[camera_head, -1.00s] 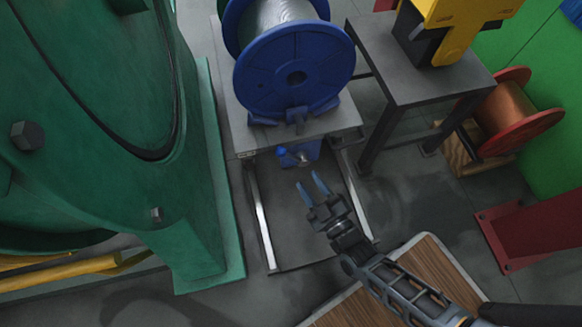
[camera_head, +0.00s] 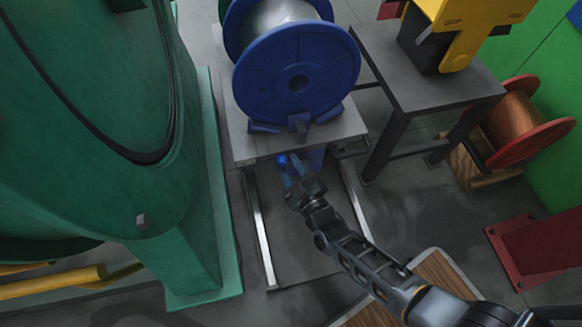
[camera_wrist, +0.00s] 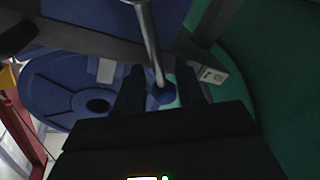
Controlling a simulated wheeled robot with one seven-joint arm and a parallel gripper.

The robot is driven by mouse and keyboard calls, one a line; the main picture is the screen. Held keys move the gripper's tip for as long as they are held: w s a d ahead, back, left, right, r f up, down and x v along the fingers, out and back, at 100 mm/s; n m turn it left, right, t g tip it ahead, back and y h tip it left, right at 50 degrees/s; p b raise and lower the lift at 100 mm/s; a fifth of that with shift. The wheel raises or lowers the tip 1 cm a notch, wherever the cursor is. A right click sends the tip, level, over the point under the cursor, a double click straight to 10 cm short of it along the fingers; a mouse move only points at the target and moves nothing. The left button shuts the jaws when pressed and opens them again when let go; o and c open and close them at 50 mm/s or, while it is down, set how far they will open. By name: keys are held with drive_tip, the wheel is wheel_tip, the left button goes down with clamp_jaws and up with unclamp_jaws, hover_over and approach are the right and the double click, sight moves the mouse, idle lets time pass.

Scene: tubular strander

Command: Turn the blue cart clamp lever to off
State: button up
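The clamp lever has a blue ball knob (camera_head: 283,160) below the front edge of the cart (camera_head: 244,148). Part of the blue clamp body (camera_head: 316,157) shows beside it. My gripper (camera_head: 290,170) is at the lever in the head view, its fingers partly overlapping it. In the wrist view, the lever's metal rod (camera_wrist: 150,40) runs down to the blue knob (camera_wrist: 161,97), which lies between the two dark fingers of my gripper (camera_wrist: 162,88). The fingers are apart, with gaps beside the knob. I cannot tell whether either finger touches it.
A large blue spool (camera_head: 298,80) of wire sits on the cart. A green machine housing (camera_head: 190,235) stands close on the left. A grey table (camera_head: 420,85) with a yellow machine is at right. A wooden-topped surface (camera_head: 440,275) lies near my arm.

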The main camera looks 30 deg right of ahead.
clamp_jaws()
idle(0.3)
idle(0.4)
